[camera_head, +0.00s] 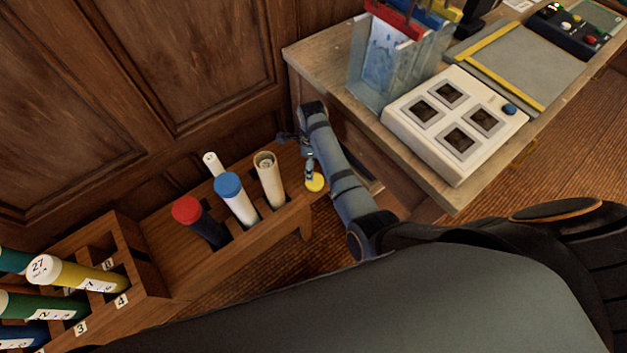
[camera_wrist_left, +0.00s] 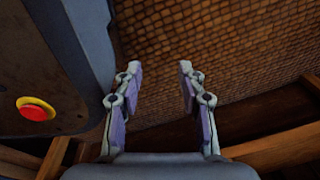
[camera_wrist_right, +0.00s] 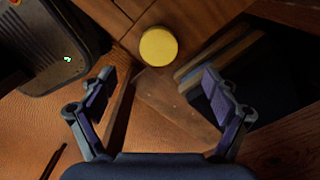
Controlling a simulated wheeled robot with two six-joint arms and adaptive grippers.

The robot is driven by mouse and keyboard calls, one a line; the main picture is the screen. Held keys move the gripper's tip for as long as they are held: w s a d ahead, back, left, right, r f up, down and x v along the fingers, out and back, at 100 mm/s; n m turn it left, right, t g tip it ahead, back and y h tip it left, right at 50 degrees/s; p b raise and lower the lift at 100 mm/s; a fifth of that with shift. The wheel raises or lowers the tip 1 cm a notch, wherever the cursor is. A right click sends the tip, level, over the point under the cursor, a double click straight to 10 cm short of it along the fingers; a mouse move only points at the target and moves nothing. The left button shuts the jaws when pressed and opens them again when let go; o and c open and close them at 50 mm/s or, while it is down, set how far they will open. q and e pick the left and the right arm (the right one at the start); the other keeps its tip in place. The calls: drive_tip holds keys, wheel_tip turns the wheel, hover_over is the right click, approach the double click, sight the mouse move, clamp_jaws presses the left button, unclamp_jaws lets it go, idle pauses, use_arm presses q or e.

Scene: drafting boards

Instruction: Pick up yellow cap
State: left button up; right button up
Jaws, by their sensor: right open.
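The yellow cap (camera_head: 315,183) lies near the right end of a wooden rack bench, beside the uncapped cream tube. In the right wrist view the cap (camera_wrist_right: 158,46) is a round yellow disc ahead of the fingertips, about midway between them and apart from them. My right gripper (camera_wrist_right: 160,84) is open and empty. In the head view it is partly hidden by its own arm, close behind the cap. My left gripper (camera_wrist_left: 159,80) is open and empty above a woven floor; it is not in the head view.
The wooden bench (camera_head: 245,250) holds a red-capped tube (camera_head: 187,210), a blue-capped tube (camera_head: 236,199) and an open cream tube (camera_head: 270,180). A desk (camera_head: 320,60) with a white panel (camera_head: 455,120) is at right.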

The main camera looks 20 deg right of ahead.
drive_tip(key=b, duration=0.1)
hover_over(315, 180)
drive_tip(key=f, duration=0.5)
drive_tip(key=shift+w+a, duration=0.2)
drive_tip(key=shift+a, duration=0.1)
drive_tip(key=f, duration=0.1)
drive_tip(key=f+b, duration=0.1)
drive_tip(key=f, duration=0.3)
drive_tip(key=shift+s+d+b, duration=0.2)
drive_tip(key=shift+d+b, duration=0.05)
drive_tip(key=shift+b, duration=0.15)
use_arm(q)
drive_tip(key=shift+w+d+f, duration=0.1)
drive_tip(key=shift+w+f, duration=0.05)
drive_tip(key=shift+w, duration=0.65)
drive_tip(key=shift+w+d+f, duration=0.1)
drive_tip(key=shift+w+f, duration=0.05)
drive_tip(key=shift+w, duration=0.7)
drive_tip(key=shift+w+d+f, duration=0.1)
drive_tip(key=shift+w+f, duration=0.05)
drive_tip(key=shift+w, duration=0.65)
use_arm(e)
drive_tip(key=c, duration=0.8)
